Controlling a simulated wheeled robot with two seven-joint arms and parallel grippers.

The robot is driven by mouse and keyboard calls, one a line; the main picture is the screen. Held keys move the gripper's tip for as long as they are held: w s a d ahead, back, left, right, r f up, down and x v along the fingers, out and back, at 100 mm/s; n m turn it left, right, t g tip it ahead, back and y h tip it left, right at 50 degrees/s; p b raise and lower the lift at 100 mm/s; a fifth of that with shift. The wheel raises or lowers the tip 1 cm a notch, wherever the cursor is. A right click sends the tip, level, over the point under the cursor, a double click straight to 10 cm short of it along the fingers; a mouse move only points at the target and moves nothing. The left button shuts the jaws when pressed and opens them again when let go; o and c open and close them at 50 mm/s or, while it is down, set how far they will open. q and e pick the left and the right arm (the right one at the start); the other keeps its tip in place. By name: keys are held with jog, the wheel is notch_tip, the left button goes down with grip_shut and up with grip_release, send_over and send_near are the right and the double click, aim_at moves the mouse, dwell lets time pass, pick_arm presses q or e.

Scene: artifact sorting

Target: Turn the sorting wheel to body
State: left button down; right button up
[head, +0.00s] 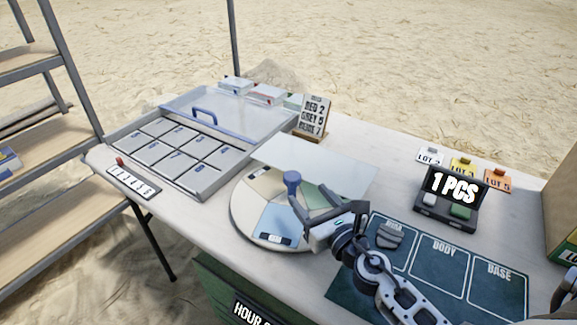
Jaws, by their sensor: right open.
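The sorting wheel (262,190) is a round disc on the table with beige, pale green and blue sectors. A blue knob (292,180) stands upright at its middle. A pale see-through cover (325,168) lies over its far side. My left gripper is not in view.
A dark mat (440,262) marked BODY and BASE lies right, grey pieces in its left field. A black "1 PCS" case (450,195) and lot tags stand behind. A compartment tray (172,152) is left, beside a number strip (133,181). A sign (313,116) stands behind.

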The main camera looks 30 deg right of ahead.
aim_at(296, 181)
jog(key=w, duration=0.9)
jog(key=shift+w+a, duration=0.15)
jog(key=shift+w, duration=0.7)
